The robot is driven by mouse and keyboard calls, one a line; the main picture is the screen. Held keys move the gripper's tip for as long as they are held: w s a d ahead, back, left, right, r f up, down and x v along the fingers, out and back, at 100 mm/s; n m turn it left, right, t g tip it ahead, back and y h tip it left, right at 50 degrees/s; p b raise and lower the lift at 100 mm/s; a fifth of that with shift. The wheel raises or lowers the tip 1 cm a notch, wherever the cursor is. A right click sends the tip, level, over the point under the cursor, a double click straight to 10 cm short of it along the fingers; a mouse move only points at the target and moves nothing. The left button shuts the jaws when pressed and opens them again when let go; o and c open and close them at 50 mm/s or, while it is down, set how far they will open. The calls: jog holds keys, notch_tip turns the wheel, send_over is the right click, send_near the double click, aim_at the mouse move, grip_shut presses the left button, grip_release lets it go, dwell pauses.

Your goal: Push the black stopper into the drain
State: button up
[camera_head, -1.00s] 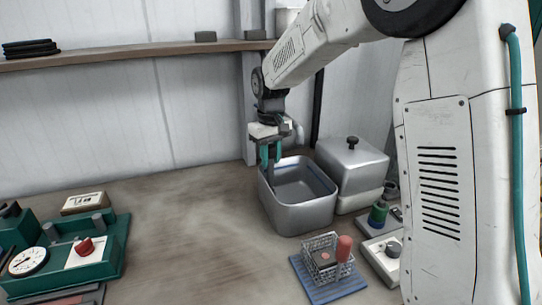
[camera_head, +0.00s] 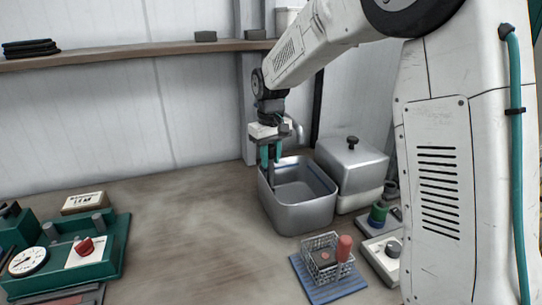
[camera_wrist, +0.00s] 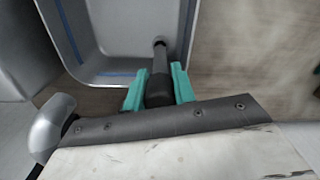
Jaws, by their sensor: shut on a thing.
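A grey metal basin (camera_head: 303,215) stands on the table below my arm. My gripper (camera_head: 271,157) has teal fingers and points down at the basin's back left corner. In the wrist view, my gripper (camera_wrist: 159,85) is shut on a dark rod-like piece that looks like the black stopper (camera_wrist: 158,65). Its far end reaches over the basin (camera_wrist: 110,40), beside the wall, and shows a small round tip. The drain cannot be made out in either view. I cannot tell whether the stopper touches the basin floor.
A lidded metal box (camera_head: 352,168) stands right behind the basin. A wire basket (camera_head: 322,262) on a blue mat is in front, and a white switch box (camera_head: 385,258) is at right. Green equipment (camera_head: 75,252) is at left. The table between is clear.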

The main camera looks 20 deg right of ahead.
aim_at(271, 146)
jog(key=shift+f, duration=1.35)
jog(key=o, duration=1.1)
jog(key=shift+r, duration=0.35)
notch_tip(271, 146, up, 7)
jog(key=shift+r, duration=0.1)
